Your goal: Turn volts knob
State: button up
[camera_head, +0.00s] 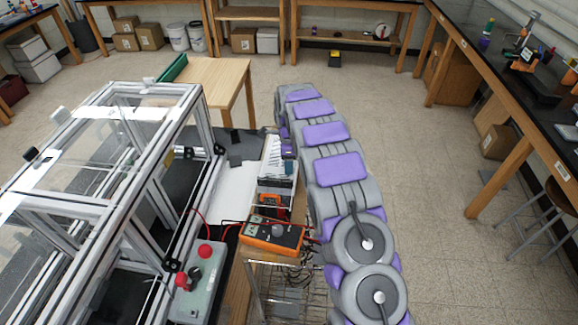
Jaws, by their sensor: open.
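An orange and black multimeter (272,236) lies at the front right of the bench, with a round grey dial (278,231) in its middle and a small display at its left. Wires run from it. No "volts" lettering is readable on any knob. My grey and purple arm stretches from the bottom right up past the bench's right side. My gripper (240,147) appears as dark grey pieces left of the arm's far end, partly hidden and small. It looks open and empty, behind the multimeter and apart from it.
A grey box (204,292) with red knobs stands left of the multimeter. A metal extrusion frame (103,213) with clear panels fills the left. A white and dark device (271,180) stands behind the multimeter. The floor (430,215) right of my arm is open.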

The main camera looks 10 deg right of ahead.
jog(key=shift+f, duration=0.95)
jog(key=shift+c, duration=0.5)
grip_shut()
